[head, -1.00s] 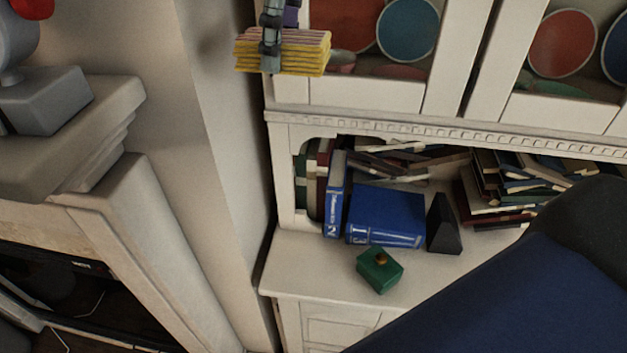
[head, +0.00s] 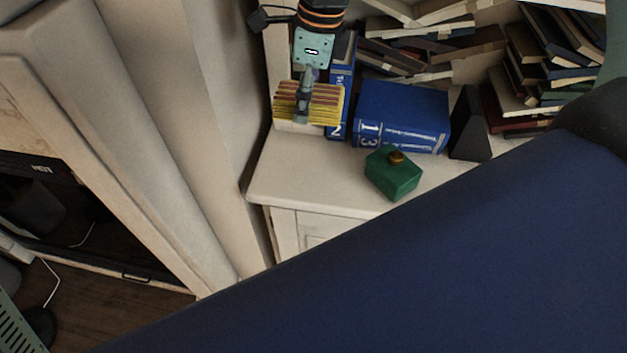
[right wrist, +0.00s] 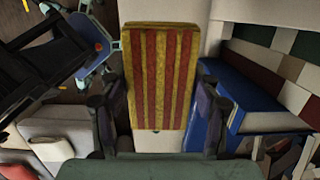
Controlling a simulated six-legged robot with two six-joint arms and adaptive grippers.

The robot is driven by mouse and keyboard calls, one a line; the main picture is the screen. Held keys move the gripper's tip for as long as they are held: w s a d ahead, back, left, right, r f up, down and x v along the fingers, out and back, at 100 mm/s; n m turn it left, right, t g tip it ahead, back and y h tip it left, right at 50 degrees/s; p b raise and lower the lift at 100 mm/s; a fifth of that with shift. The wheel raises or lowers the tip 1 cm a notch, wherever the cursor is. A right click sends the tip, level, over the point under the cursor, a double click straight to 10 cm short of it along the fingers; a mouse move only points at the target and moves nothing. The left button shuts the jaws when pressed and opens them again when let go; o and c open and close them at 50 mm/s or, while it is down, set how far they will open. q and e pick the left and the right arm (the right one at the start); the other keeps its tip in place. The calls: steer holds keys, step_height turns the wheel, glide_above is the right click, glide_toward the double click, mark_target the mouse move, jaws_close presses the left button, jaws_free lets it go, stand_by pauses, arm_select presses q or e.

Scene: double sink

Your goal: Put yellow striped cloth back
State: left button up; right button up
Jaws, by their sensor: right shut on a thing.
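The yellow striped cloth (head: 328,105) is a folded, layered block with red-brown stripes. My left gripper is not in view.
An upright blue book (head: 340,100) stands just right of the cloth, beside thick blue books (head: 405,110). A green box with a knob (head: 392,178) and a black wedge (head: 468,125) are further right. The counter's front left is bare. A large dark blue surface (head: 420,270) fills the lower right.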

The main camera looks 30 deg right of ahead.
steer(key=b, duration=0.2)
glide_above(309, 170)
step_height(309, 170, down, 6)
steer(key=f, duration=0.2)
steer(key=f+b, duration=0.1)
steer(key=f, duration=0.2)
steer(key=shift+s+d+f+b, duration=0.1)
steer(key=shift+s+f+b, duration=0.2)
steer(key=shift+f+b, duration=0.1)
steer(key=shift+w+f, duration=0.1)
steer(key=shift+f, duration=0.25)
steer(key=shift+d+f, duration=0.2)
steer(key=shift+f, duration=0.4)
step_height(309, 170, down, 2)
steer(key=shift+f+b, duration=0.15)
steer(key=shift+b, duration=0.5)
steer(key=shift+a+f, duration=0.1)
steer(key=shift+f, duration=0.1)
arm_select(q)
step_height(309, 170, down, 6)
